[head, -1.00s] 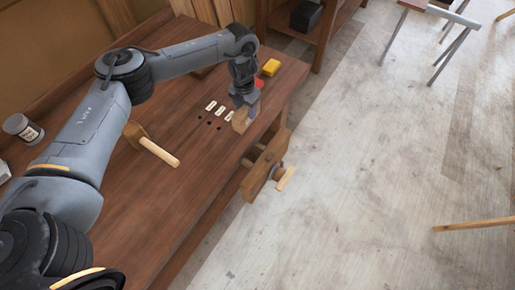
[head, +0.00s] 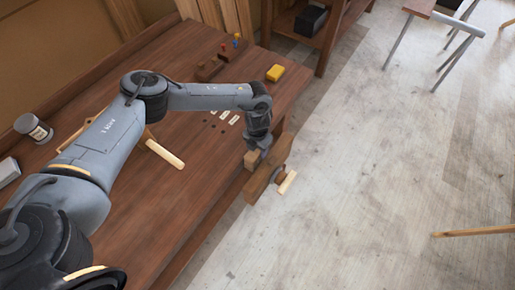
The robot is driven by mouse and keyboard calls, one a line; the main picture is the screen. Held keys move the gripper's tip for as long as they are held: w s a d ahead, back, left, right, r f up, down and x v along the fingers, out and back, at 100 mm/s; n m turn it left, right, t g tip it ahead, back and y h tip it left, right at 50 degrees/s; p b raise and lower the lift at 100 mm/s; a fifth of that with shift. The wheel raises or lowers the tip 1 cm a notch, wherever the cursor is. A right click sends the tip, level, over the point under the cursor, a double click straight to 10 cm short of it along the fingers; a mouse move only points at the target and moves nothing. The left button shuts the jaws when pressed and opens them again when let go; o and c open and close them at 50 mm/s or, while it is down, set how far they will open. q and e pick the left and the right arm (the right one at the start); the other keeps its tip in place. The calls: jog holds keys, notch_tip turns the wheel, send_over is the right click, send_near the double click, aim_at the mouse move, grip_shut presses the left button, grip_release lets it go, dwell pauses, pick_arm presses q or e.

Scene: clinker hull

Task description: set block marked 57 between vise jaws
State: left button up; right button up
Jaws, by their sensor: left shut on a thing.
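The vise (head: 262,180) is on the bench's right edge, with its wooden front jaw standing out from the bench and a pale handle below. My left gripper (head: 256,149) points down at the vise and is shut on a wooden block (head: 251,159). The block is at the gap between the bench edge and the front jaw. From this angle I cannot tell how deep it sits or whether it touches the jaws. No number can be read on it. My right gripper is out of view.
White labels (head: 234,119) and dark holes lie on the bench (head: 205,185) behind the gripper. A mallet (head: 164,154) lies partly behind my arm.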

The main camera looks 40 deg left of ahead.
pick_arm(q)
jog(key=shift+f, duration=0.2)
jog(key=shift+f, duration=0.1)
